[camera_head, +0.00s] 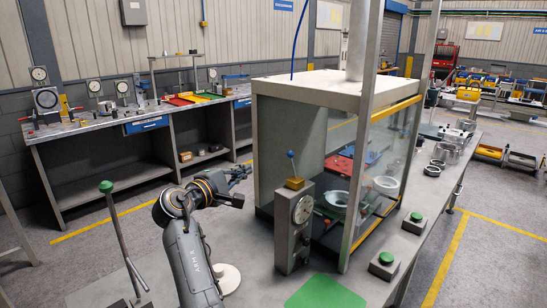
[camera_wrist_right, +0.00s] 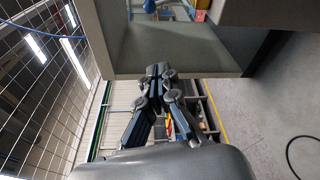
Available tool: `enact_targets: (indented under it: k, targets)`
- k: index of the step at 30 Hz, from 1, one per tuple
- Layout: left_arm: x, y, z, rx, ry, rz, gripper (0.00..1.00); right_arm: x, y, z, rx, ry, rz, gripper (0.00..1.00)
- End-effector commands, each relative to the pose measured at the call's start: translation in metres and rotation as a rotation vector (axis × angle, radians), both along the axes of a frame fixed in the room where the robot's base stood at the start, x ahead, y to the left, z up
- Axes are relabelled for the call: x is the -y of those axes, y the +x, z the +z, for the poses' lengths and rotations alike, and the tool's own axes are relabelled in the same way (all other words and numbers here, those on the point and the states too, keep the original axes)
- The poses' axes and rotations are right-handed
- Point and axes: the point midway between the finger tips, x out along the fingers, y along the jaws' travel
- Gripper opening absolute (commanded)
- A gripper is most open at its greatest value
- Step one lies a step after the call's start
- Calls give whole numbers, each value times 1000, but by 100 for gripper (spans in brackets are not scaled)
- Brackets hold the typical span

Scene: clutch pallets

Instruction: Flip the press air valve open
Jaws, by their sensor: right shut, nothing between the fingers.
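The press air valve is a brass block (camera_head: 294,183) with a short, roughly upright lever ending in a blue ball (camera_head: 290,154). It sits on top of a grey box with a round gauge (camera_head: 302,209), at the near left corner of the press cabinet. My right gripper (camera_head: 243,184) is left of the valve, apart from it, with its fingers pointing right. In the right wrist view the gripper (camera_wrist_right: 160,70) is shut and empty, with a grey panel beyond it. My left gripper is not in view.
The press cabinet (camera_head: 305,84) has clear panels and a grey post in front. Green buttons (camera_head: 383,259) stand on the bench at right. A green-knobbed lever (camera_head: 107,187) stands at left. A green mat (camera_head: 325,292) lies in front of the gauge box.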

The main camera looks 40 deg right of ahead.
Motion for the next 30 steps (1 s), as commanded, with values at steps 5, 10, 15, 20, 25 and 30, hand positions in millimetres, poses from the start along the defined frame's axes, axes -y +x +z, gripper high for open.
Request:
enact_targets:
  k: [5, 10, 15, 20, 25, 30]
  targets:
    - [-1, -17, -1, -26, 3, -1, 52, 0, 0, 0, 2, 2, 1, 0]
    - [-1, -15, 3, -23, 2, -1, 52, 6, 1, 0, 1, 1, 0, 0]
    - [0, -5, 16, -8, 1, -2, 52, 31, 8, 1, 1, 1, -2, 0]
    - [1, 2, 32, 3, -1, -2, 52, 65, 19, 1, 1, 0, -3, 0]
    - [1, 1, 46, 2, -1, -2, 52, 100, 29, -3, 0, 1, -3, 0]
    - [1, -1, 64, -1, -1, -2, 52, 109, 8, 3, 3, 3, 0, 0]
